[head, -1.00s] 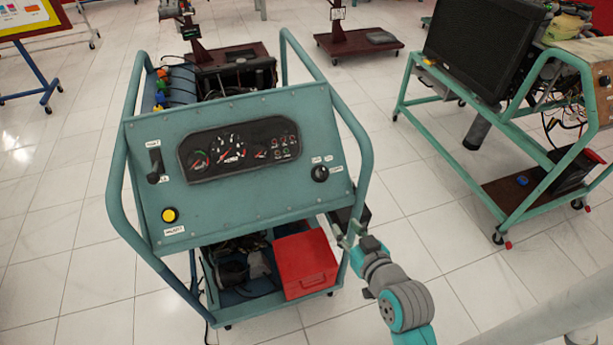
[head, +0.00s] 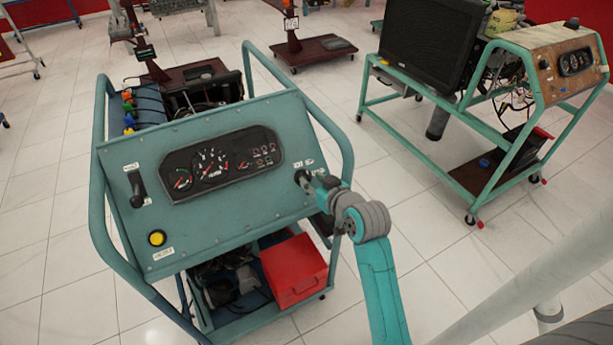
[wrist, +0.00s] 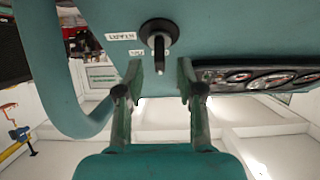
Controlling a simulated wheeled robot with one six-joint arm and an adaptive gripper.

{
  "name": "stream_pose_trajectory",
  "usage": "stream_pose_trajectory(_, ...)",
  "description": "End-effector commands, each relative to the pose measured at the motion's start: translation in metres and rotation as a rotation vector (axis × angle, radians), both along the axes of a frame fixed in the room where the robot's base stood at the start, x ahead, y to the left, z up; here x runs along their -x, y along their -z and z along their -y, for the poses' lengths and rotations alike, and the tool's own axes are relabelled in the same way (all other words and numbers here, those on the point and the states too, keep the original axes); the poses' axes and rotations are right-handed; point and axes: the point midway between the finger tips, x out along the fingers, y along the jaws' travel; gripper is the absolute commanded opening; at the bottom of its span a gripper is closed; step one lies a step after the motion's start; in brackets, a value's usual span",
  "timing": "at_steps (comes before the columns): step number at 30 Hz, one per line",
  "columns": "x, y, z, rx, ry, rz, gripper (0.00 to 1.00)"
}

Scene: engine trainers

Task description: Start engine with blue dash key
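The blue-green dash panel (head: 215,219) is the sloped front of a wheeled engine trainer. Its ignition key (wrist: 159,45) sits in a round black switch at the panel's right side, beside two small white labels. In the wrist view my gripper (wrist: 161,78) is open, with one finger on each side of the key's stem and a gap on both sides. I cannot tell how far the fingertips reach along the stem. In the head view my gripper (head: 312,183) is at the switch and mostly hides the key.
The panel also has a gauge cluster (head: 222,163), a black lever (head: 137,188) and a yellow button (head: 157,238). Tubular rails frame the trainer, one close to my arm. A red box (head: 294,270) sits on its lower shelf. A second trainer (head: 480,107) stands right, with floor between.

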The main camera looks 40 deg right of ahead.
Motion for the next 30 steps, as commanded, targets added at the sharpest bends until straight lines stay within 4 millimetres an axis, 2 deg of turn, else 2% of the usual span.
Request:
stream_pose_trajectory(3, -0.018, 0.007, 0.004, 0.001, -0.001, 0.0, 0.38)
stream_pose_trajectory(9, -0.034, 0.015, 0.01, 0.002, 0.001, 0.001, 0.38)
stream_pose_trajectory(20, -0.039, 0.017, 0.011, 0.0, 0.0, 0.0, 0.38)
stream_pose_trajectory(21, -0.039, 0.017, 0.011, 0.0, 0.0, 0.0, 0.33)
stream_pose_trajectory(25, -0.039, 0.017, 0.011, 0.0, 0.0, 0.0, 0.0)
stream_pose_trajectory(30, -0.039, 0.017, 0.011, -0.002, 0.003, 0.001, 0.0)
